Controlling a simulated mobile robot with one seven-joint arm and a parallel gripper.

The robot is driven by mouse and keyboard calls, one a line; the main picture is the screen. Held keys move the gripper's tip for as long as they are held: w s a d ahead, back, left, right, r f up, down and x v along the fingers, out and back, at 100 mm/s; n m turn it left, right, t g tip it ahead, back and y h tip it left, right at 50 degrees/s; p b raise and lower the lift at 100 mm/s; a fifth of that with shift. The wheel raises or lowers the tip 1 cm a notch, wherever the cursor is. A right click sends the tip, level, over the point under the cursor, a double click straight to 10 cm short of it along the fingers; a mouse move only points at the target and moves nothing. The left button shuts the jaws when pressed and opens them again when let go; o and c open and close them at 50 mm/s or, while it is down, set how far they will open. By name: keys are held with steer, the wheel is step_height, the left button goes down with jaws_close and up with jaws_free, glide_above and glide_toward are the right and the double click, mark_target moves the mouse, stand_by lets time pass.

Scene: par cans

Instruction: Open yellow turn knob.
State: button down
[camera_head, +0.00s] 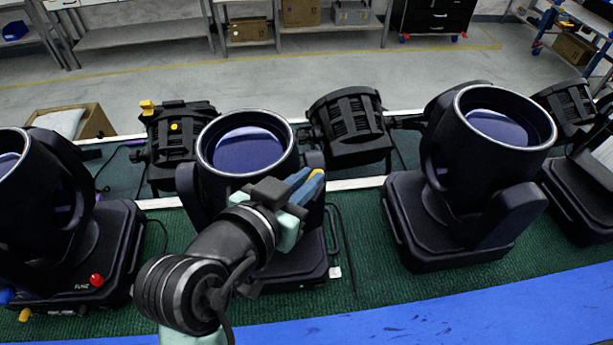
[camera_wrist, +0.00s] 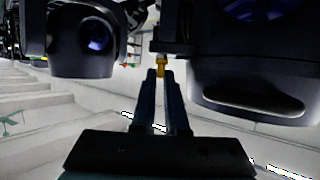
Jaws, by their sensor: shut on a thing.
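The yellow turn knob (camera_wrist: 160,63) shows in the wrist view as a small yellow piece between the tips of my gripper (camera_wrist: 160,76). The dark fingers are close together around it. It sits beside a dark lamp housing (camera_wrist: 255,92). In the head view my gripper (camera_head: 308,187) reaches to the right side of the middle lamp (camera_head: 245,150). Its bluish fingers show a yellow patch near the tips. I cannot tell there whether that patch is the knob or part of the fingers.
Large dark moving lamps stand left (camera_head: 60,225) and right (camera_head: 470,160) on green matting (camera_head: 350,265). Smaller par cans stand behind, one (camera_head: 175,145) with yellow knobs. A blue strip (camera_head: 470,318) runs along the front. Shelves and a cabinet stand across the floor.

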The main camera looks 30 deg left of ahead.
steer(key=c, duration=0.9)
jaws_free()
steer(key=shift+c, duration=0.2)
steer(key=p+v, duration=0.8)
steer(key=v, duration=0.5)
steer(key=shift+w, duration=0.1)
